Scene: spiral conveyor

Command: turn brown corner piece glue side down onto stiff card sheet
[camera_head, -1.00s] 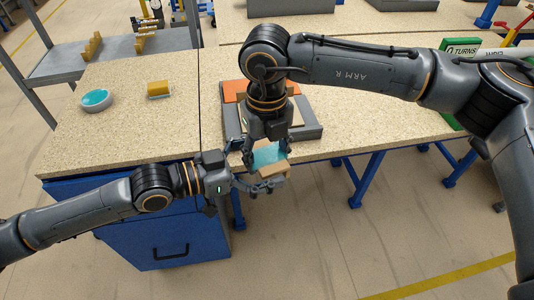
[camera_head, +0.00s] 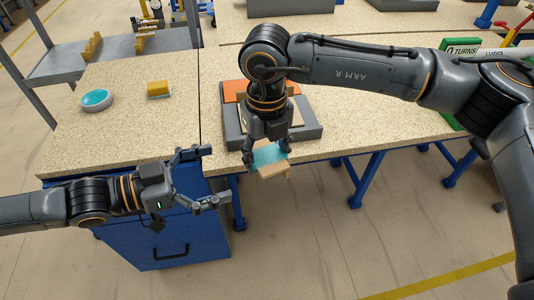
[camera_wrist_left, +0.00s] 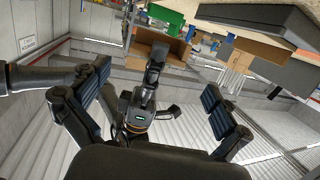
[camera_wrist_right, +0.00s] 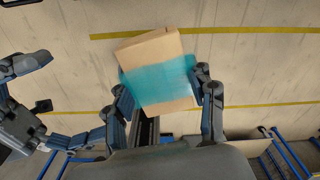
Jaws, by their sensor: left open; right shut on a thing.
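The brown corner piece (camera_head: 274,172) is held by my right gripper (camera_head: 268,154), in front of the table's front edge and above the floor. A teal glue area covers part of it; in the right wrist view, the piece (camera_wrist_right: 152,47) shows a teal band (camera_wrist_right: 160,85) between the fingers, with bare brown beyond. My left gripper (camera_head: 220,175) is open and empty, left of the piece and apart from it. Behind the right gripper, a grey tray (camera_head: 310,132) holds a pale, mostly hidden flat thing; I cannot tell whether it is the stiff card sheet.
An orange block (camera_head: 231,88) is at the tray's back left. A teal-topped round dish (camera_head: 96,99) and a yellow block (camera_head: 159,89) lie on the left tabletop (camera_head: 120,130). A blue drawer cabinet (camera_head: 175,240) stands below. The floor in front is clear.

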